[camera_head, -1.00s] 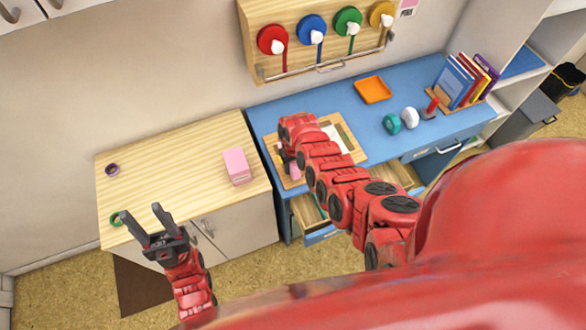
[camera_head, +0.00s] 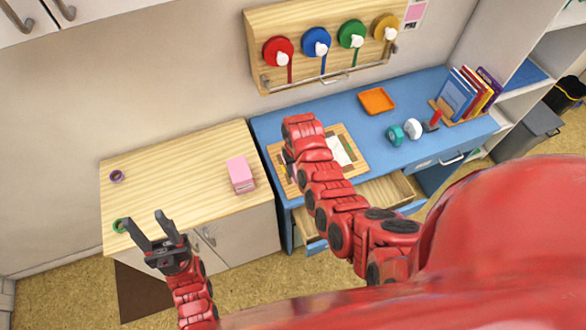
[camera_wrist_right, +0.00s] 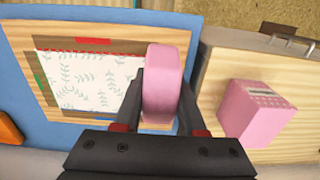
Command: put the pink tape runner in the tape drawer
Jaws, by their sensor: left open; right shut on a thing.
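The pink tape runner (camera_wrist_right: 163,75), a rounded pink slab, is held upright between the fingers of my right gripper (camera_wrist_right: 162,92) in the right wrist view. I cannot tell which is the tape drawer. My left gripper (camera_head: 158,226) is open and empty at the wooden counter's front edge.
A pink box (camera_head: 240,174) stands on the wooden counter (camera_head: 180,180), with a purple ring (camera_head: 116,176) and a green ring (camera_head: 121,226) to its left. The blue desk (camera_head: 300,118) holds the wooden board (camera_head: 350,168), an orange tray (camera_head: 377,101), tape rolls and a book rack.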

